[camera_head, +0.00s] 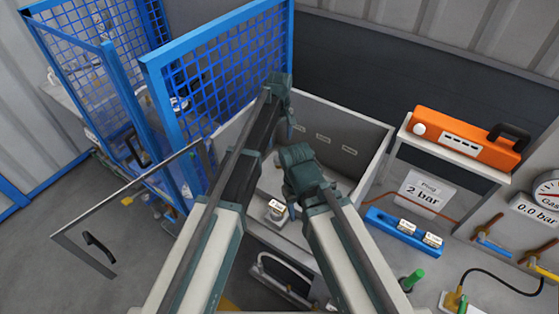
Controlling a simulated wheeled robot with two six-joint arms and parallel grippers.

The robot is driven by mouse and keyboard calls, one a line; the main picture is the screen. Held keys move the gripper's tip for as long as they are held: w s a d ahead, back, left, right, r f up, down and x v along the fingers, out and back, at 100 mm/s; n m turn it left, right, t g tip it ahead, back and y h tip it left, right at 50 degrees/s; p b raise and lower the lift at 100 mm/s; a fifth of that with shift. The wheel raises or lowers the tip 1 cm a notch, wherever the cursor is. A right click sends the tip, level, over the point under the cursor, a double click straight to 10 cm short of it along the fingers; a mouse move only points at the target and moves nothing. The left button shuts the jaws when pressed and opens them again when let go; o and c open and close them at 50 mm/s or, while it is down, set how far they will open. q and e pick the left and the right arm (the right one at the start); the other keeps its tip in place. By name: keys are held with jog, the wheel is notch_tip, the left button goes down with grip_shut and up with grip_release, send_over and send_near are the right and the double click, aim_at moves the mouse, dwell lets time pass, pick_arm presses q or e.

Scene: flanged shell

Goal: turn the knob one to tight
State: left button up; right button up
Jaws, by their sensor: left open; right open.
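A small knob-like part with a white tag (277,207) sits low inside an open grey-walled box (365,150), between my two arms. Its tag is too small to read, so I cannot tell if it is knob one. My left gripper (280,88) is over the box's back left corner, beside the blue mesh panel. My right gripper (298,156) is over the middle of the box, above and right of the tagged part. Both are open, empty and apart from the tagged part. My arms hide much of the box's inside.
Blue mesh panels (215,85) stand at left, with an open framed door (125,205) beside them. At right are an orange case (462,138) on a shelf, a "2 bar" sign (427,192), a blue strip with tagged parts (380,217) and a gauge (548,188) marked 0.0 bar.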

aim_at(279, 158)
pick_arm(q)
notch_tip(279, 158, down, 10)
jog(key=b, duration=0.9)
jog(key=shift+f, duration=0.1)
grip_shut()
jog(key=m, duration=0.4)
jog(key=shift+m, duration=0.4)
jog(key=m, duration=0.4)
jog(key=shift+a+m, duration=0.15)
jog(key=shift+m, duration=0.55)
